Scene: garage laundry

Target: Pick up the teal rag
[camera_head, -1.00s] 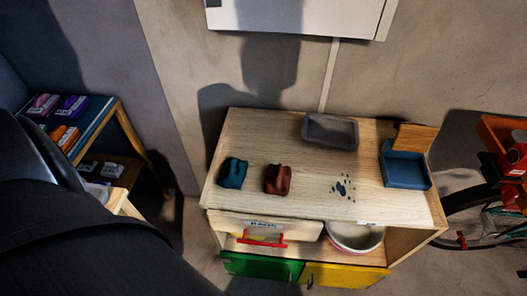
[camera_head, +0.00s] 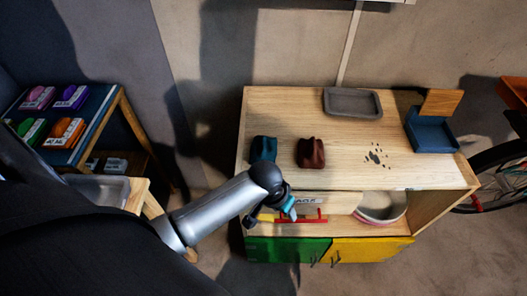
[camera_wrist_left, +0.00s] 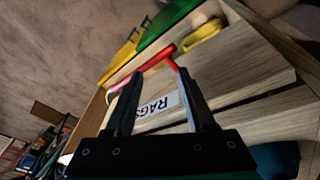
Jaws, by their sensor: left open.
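The teal rag (camera_head: 263,149), a dark crumpled lump, lies on the left part of the wooden cabinet top. A dark teal patch (camera_wrist_left: 276,158) at the lower right of the left wrist view looks like the same rag, partly cut off. My left gripper (camera_head: 285,209) is in front of the cabinet, below and apart from the rag. In the left wrist view its two fingers (camera_wrist_left: 160,82) are spread with nothing between them, facing the drawer front labelled RAGS. My right gripper is not in view.
A brown rag (camera_head: 311,153) lies right of the teal one. A grey tray (camera_head: 352,103), dark spots (camera_head: 376,157) and a blue box (camera_head: 431,136) are farther right. The red drawer handle (camera_head: 301,220) is close to my left gripper. A shelf (camera_head: 98,128) stands at left.

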